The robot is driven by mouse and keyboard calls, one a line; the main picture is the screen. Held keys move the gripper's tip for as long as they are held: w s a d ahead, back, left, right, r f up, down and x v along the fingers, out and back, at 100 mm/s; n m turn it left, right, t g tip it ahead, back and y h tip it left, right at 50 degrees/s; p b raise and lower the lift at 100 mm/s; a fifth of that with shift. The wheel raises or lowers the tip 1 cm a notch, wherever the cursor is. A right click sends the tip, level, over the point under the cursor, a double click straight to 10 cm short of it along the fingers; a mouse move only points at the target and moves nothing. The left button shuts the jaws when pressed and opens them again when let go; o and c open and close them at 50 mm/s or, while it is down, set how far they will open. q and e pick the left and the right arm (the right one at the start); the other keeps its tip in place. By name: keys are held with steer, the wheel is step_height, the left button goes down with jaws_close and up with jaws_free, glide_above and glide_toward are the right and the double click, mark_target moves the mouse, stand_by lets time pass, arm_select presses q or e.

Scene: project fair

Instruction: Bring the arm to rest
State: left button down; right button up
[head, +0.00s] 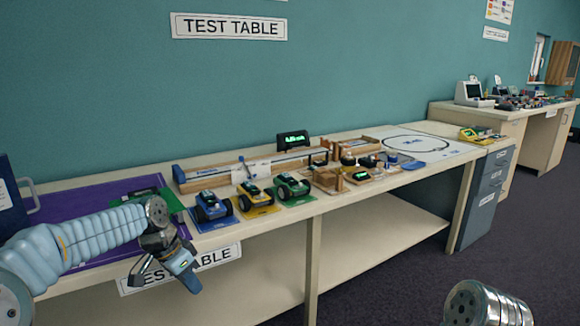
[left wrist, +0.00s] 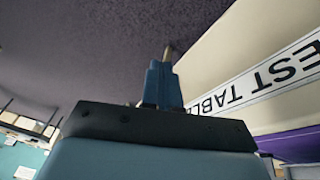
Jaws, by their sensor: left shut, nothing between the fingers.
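My left gripper (head: 187,283) is in front of the test table's front edge, at the left of the head view, pointing down and to the right. It is shut and holds nothing. In the left wrist view its shut fingers (left wrist: 162,85) show at the middle, with the dark carpet behind them and the table's front label to the right. My left arm (head: 95,237) reaches in from the left across the purple mat. A rounded metal part of my right arm (head: 485,303) shows at the bottom right; the right gripper itself is out of view.
The test table (head: 390,195) holds blue, yellow and green toy cars (head: 250,200) on mats, a wooden track (head: 225,175) and small parts. A dark blue case (head: 10,200) stands at the left. A grey drawer cabinet (head: 484,198) stands at the right end. The carpet (head: 400,275) in front is clear.

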arm_select(q)
steer(key=s+d+f+n+h, duration=0.1)
steer(key=s+d+f+n, duration=0.2)
steer(key=f, duration=0.9)
steer(key=s+d+f+n, duration=0.1)
steer(key=s+d+f, duration=0.35)
steer(key=f, duration=0.85)
steer(key=s+d+f+n, duration=0.2)
steer(key=s+f, duration=0.4)
steer(key=s, duration=0.3)
steer(key=s+d+f+n+g, duration=0.1)
steer(key=s+d+f+n, duration=0.1)
steer(key=s+f, duration=0.3)
steer(key=s+n, duration=0.1)
steer(key=s, duration=0.3)
steer(key=shift+d+f+n, duration=0.2)
steer(key=shift+f+n, duration=0.1)
steer(key=shift+f, duration=0.05)
